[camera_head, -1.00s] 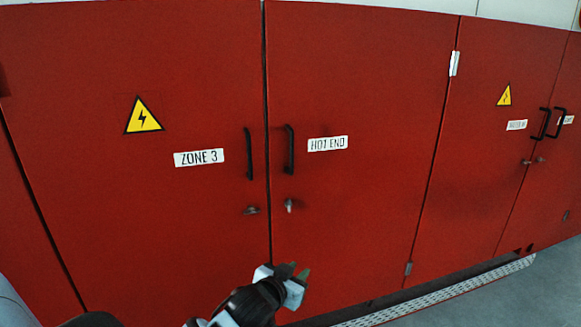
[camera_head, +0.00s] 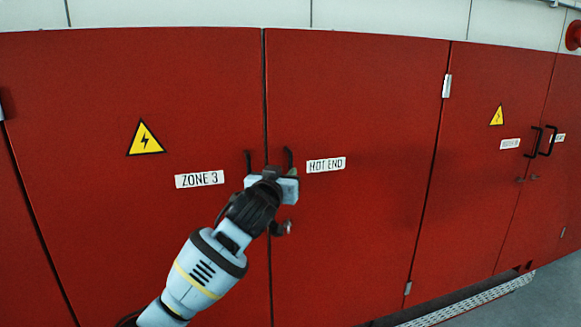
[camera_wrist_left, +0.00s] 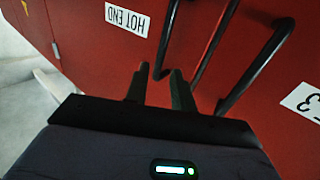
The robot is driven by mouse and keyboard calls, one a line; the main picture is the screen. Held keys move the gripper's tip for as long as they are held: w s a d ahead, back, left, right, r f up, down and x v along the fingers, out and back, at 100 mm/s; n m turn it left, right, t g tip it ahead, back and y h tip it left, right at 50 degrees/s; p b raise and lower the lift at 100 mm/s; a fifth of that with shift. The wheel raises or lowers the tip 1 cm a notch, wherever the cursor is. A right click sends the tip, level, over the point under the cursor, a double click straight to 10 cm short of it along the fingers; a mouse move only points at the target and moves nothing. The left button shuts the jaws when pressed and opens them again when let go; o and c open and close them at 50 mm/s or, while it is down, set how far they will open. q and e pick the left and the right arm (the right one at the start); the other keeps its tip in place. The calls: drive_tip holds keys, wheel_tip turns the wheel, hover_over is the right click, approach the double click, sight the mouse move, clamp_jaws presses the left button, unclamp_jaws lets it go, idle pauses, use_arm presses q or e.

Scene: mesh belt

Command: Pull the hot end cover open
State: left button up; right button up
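The hot end cover (camera_head: 355,220) is a red door with a white HOT END label (camera_head: 326,164); it looks closed. Its black bar handle (camera_head: 288,157) is partly hidden behind my left gripper (camera_head: 278,173). In the left wrist view, which is turned upside down, the two fingers of that gripper (camera_wrist_left: 158,76) are apart, with the end of the dark handle bar (camera_wrist_left: 166,38) appearing between them. I cannot tell whether they touch it. The HOT END label also shows there (camera_wrist_left: 127,19). My right gripper is not in view.
The red ZONE 3 door (camera_head: 90,220) adjoins on the left, its own black handle (camera_wrist_left: 258,68) close beside my gripper in the wrist view. A metal latch (camera_head: 287,228) sits below the hot end handle. More red doors (camera_head: 470,190) stand right. Grey floor (camera_head: 545,300) is lower right.

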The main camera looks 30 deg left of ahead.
sight(290, 167)
use_arm(q)
drive_tip(key=shift+x, duration=2.95)
drive_tip(key=shift+c, duration=0.4)
clamp_jaws()
